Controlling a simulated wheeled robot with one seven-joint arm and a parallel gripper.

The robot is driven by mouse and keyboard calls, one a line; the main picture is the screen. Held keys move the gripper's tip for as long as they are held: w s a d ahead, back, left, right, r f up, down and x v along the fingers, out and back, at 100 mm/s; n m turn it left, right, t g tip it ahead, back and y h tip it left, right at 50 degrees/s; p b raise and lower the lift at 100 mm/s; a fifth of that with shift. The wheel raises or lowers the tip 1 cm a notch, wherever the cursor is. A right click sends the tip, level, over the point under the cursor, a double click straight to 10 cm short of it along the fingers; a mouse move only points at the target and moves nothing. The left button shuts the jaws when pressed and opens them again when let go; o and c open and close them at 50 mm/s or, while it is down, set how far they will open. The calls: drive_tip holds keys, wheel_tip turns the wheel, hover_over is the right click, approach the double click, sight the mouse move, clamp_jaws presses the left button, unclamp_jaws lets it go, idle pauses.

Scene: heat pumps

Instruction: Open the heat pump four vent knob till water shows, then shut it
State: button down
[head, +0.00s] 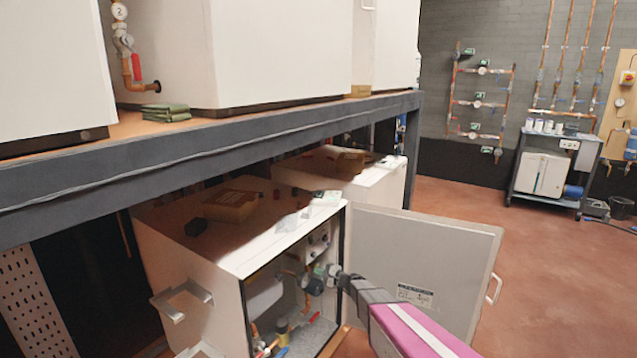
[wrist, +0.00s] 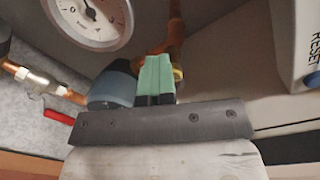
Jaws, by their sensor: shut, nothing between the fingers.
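An open white heat pump cabinet (head: 195,262) stands under the shelf, its door (head: 440,262) swung out to the right. I cannot read a number on it. My gripper (head: 334,271) reaches into the cabinet opening, among the pipework. In the wrist view its green-tipped fingers (wrist: 156,76) are shut together, with nothing seen between them. Just behind the tips stands a copper pipe (wrist: 176,35) with a small yellow part (wrist: 178,73) partly hidden by the fingers. I cannot tell whether this is the vent knob. No water shows.
A pressure gauge (wrist: 90,18) and a grey-blue round part (wrist: 112,90) are close left of my fingers. A box marked RESET (wrist: 305,45) is at the right. The shelf beam (head: 230,150) runs above the cabinet. Floor right of the door is clear.

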drive_tip(key=shift+w+a+r+t, duration=0.4)
drive_tip(key=shift+w+a+r, duration=0.25)
drive_tip(key=shift+w+r, duration=0.25)
drive_tip(key=v, duration=0.7)
drive_tip(key=shift+s+a, duration=0.25)
drive_tip(key=shift+f+m, duration=0.1)
drive_tip(key=shift+m, duration=0.2)
